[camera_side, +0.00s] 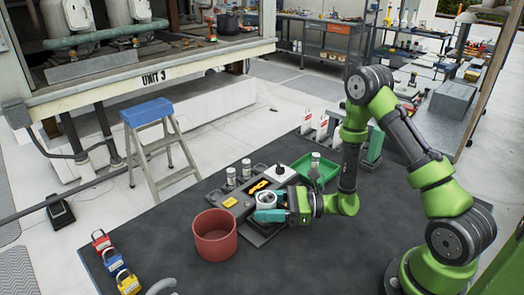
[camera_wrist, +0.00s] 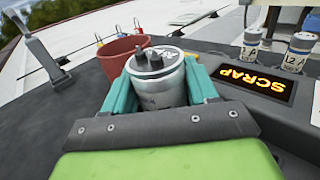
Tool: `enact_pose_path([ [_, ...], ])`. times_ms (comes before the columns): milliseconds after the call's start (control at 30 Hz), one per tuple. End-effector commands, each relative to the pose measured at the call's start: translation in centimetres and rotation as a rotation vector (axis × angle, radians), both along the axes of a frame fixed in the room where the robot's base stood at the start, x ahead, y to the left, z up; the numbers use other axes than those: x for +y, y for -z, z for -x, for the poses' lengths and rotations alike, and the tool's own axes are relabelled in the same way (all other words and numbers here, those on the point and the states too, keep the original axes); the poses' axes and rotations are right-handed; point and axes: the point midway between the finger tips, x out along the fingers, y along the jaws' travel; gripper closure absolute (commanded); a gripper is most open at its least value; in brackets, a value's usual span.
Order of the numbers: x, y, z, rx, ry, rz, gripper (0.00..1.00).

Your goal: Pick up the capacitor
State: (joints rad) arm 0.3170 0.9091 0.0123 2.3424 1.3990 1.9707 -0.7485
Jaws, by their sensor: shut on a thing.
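The capacitor is partly hidden by the fingers there. I cannot tell whether its base is clear of the surface beneath.
A red bin (camera_side: 215,238) stands just left of my gripper. A panel with a lit SCRAP display (camera_wrist: 258,80) and small cylinders (camera_wrist: 300,50) is close by. A green tray (camera_side: 316,168) lies behind. Coloured padlocks (camera_side: 115,262) sit at the table's left edge.

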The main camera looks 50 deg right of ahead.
Motion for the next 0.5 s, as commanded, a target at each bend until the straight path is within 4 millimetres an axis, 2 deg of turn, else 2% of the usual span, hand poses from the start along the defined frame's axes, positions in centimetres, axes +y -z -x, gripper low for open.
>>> enact_pose_path([
  [267, 0.0, -0.1, 0.0, -0.001, 0.0, 0.0, 0.8],
  [500, 0.0, -1.8, -0.1, -0.005, -0.001, 0.001, 0.8],
])
